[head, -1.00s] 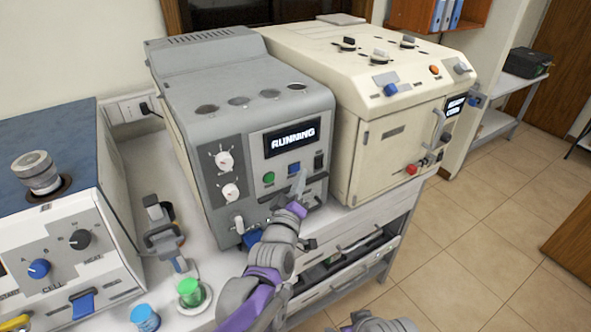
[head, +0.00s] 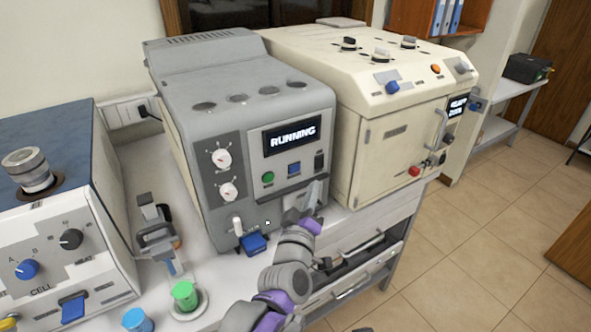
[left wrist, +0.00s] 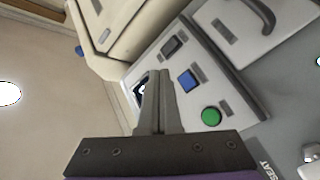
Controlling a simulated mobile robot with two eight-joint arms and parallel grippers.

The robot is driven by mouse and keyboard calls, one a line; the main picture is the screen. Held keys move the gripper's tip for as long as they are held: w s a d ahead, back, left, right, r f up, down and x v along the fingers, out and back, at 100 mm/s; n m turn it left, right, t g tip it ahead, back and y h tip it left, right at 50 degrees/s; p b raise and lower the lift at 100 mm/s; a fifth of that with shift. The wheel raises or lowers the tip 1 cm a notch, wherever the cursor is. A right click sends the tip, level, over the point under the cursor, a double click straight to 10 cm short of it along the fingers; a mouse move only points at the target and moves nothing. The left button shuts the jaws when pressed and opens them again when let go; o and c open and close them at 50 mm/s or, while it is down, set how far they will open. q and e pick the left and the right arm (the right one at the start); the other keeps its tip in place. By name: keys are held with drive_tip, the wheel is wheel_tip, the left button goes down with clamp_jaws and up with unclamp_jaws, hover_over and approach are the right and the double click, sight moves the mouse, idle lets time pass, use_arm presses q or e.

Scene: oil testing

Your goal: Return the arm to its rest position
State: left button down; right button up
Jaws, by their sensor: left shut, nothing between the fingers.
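My left arm reaches up from the bottom of the head view, with purple and grey links. Its gripper (head: 314,194) is shut and empty, just in front of the lower right of the grey machine (head: 205,130). The gripper also shows in the left wrist view (left wrist: 160,75), its fingers together, in front of the machine's panel with a green button (left wrist: 211,116) and a blue button (left wrist: 188,79). The machine's display (head: 291,136) reads "RUNNING". Whether the fingers touch the machine cannot be told. My right gripper is not in view.
A cream cabinet machine (head: 385,150) stands to the right. A white and blue CELL device (head: 60,240) is at left. A green-capped container (head: 185,295), a blue-capped one (head: 138,319) and a clamp-like stand (head: 157,238) stand on the bench. An open drawer (head: 350,268) lies below.

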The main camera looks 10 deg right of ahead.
use_arm(q)
drive_tip(key=s+a+f+m+g+y, duration=0.1)
drive_tip(key=s+a+f+g, duration=0.1)
drive_tip(key=s+a+f, duration=0.2)
drive_tip(key=s+a+f+m+g+y+p, duration=0.1)
drive_tip(key=s+a+f+m+g+y, duration=0.1)
drive_tip(key=a, duration=0.9)
drive_tip(key=s+a+f+m+g+y+p, duration=0.1)
drive_tip(key=s+a+f+g+y, duration=0.1)
drive_tip(key=s+a+f, duration=0.5)
drive_tip(key=shift+s+a+m+g, duration=0.3)
drive_tip(key=shift+s+a+g, duration=0.15)
drive_tip(key=shift+a+g, duration=0.3)
drive_tip(key=s+a+f+g+y, duration=0.3)
drive_tip(key=s+a+f, duration=0.3)
drive_tip(key=s+a, duration=0.2)
drive_tip(key=s+g, duration=0.1)
drive_tip(key=s, duration=0.1)
drive_tip(key=shift+s+a, duration=0.25)
drive_tip(key=shift+s, duration=0.15)
